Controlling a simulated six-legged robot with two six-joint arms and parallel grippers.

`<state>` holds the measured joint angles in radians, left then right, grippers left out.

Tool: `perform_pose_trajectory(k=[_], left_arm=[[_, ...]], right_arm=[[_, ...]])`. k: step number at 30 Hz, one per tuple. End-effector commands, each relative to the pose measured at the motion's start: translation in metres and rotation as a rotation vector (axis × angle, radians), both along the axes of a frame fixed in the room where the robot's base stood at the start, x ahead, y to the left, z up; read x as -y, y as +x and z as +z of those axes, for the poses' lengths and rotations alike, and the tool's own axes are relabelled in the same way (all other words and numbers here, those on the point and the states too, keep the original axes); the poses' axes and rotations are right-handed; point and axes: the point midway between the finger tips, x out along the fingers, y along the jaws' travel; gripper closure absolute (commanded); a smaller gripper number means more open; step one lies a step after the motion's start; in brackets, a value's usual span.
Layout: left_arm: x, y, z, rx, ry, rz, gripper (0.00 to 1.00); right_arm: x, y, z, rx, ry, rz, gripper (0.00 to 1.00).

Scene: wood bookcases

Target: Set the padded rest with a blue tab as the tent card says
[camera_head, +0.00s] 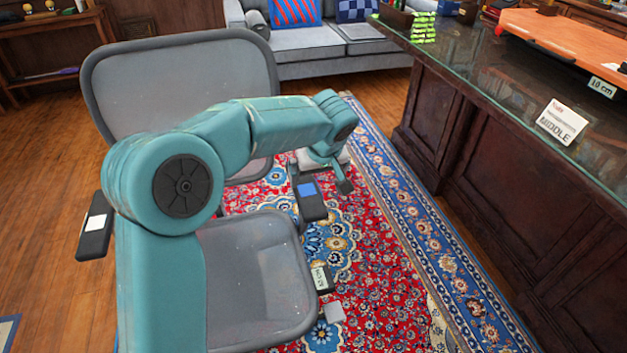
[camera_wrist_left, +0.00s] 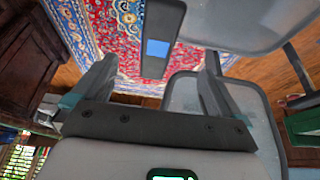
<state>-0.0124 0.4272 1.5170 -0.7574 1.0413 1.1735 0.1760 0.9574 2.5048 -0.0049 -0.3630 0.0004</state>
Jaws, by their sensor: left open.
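The padded rest (camera_head: 312,208) is a dark armrest of a grey chair (camera_head: 255,285), with a blue tab (camera_head: 307,189) on top. In the left wrist view the rest (camera_wrist_left: 155,66) and its blue tab (camera_wrist_left: 157,48) appear between my spread fingers, with a gap on each side. My left gripper (camera_head: 325,168) is open at the far end of the rest; contact is not visible. The white tent card (camera_head: 560,125) on the glass-topped desk reads "MIDDLE"; its smaller line is unreadable. My right gripper is out of view.
A second armrest with a white tab (camera_head: 95,224) is at the left. A small tag (camera_head: 320,278) is beside the seat. The dark desk (camera_head: 480,170) stands at the right, with a "10 cm" label (camera_head: 602,87). A grey sofa (camera_head: 340,50) is behind. Open rug (camera_head: 390,260) lies between chair and desk.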

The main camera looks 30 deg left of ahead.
Motion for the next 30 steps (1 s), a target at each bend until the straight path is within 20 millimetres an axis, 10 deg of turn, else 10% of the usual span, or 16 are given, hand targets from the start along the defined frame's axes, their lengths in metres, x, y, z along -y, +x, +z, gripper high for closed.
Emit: perform_pose_trajectory(k=[24,30], left_arm=[[0.005,-0.007,0.022,-0.005,0.000,0.006,0.00],[0.008,-0.032,-0.066,-0.216,-0.016,0.002,0.00]], right_arm=[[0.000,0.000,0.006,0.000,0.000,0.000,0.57],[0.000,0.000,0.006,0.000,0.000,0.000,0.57]])
